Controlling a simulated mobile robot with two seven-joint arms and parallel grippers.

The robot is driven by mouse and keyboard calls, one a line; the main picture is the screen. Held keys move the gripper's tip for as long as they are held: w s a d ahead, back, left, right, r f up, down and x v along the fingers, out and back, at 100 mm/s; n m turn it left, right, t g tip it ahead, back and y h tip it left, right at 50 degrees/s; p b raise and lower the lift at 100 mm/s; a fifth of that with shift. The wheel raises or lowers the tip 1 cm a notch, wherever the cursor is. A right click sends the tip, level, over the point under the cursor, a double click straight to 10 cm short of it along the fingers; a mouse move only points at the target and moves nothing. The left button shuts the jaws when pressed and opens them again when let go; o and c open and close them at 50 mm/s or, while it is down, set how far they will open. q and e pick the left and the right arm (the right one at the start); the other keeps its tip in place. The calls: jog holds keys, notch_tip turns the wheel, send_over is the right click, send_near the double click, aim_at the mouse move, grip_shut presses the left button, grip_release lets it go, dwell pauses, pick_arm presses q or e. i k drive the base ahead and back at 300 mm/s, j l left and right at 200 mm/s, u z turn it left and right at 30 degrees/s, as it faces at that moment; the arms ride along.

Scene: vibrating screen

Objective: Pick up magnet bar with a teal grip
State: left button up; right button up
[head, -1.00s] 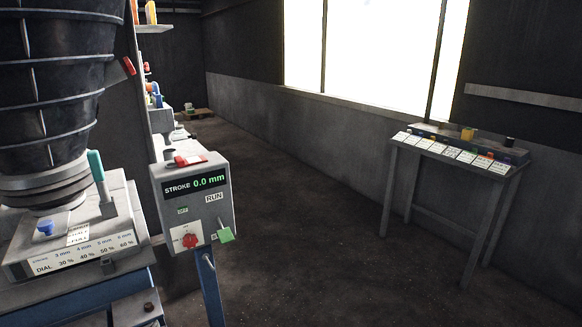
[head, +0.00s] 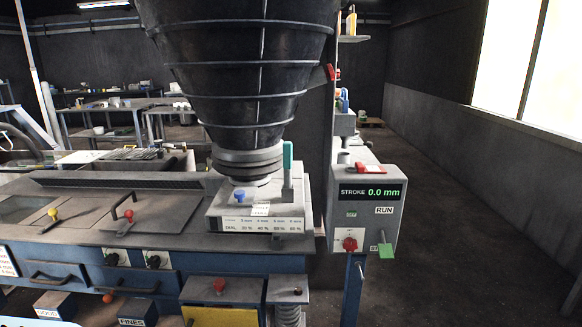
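A teal grip (head: 288,155) stands upright on a grey post at the right end of the dial box (head: 225,206), just right of the base of the dark ribbed hopper. I cannot tell whether this is the magnet bar or a lever of the machine. No other teal-gripped bar is clearly seen. Neither of my grippers is in view.
The dark ribbed hopper (head: 240,60) hangs over the dial box. A control box (head: 365,218) reading 0.0 mm stands to the right on a blue post. The grey machine deck (head: 70,215) has lids with knobs. Shelves (head: 105,107) line the back; floor at right is clear.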

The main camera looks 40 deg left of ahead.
aim_at(286, 146)
jog(key=i+u, duration=0.1)
jog(key=u, duration=0.7)
jog(key=i+l+u, duration=0.25)
jog(key=u, duration=0.15)
jog(key=i+l+u, duration=0.15)
jog(key=l+u, duration=0.2)
jog(key=i+l+u, duration=0.1)
jog(key=l, duration=0.2)
jog(key=i+l+u, duration=0.1)
jog(key=l, duration=0.25)
jog(key=i+l+u, duration=0.1)
jog(key=l, duration=0.25)
jog(key=i+l, duration=0.1)
jog(key=l, duration=0.55)
jog(key=i+l, duration=0.15)
jog(key=l, duration=0.2)
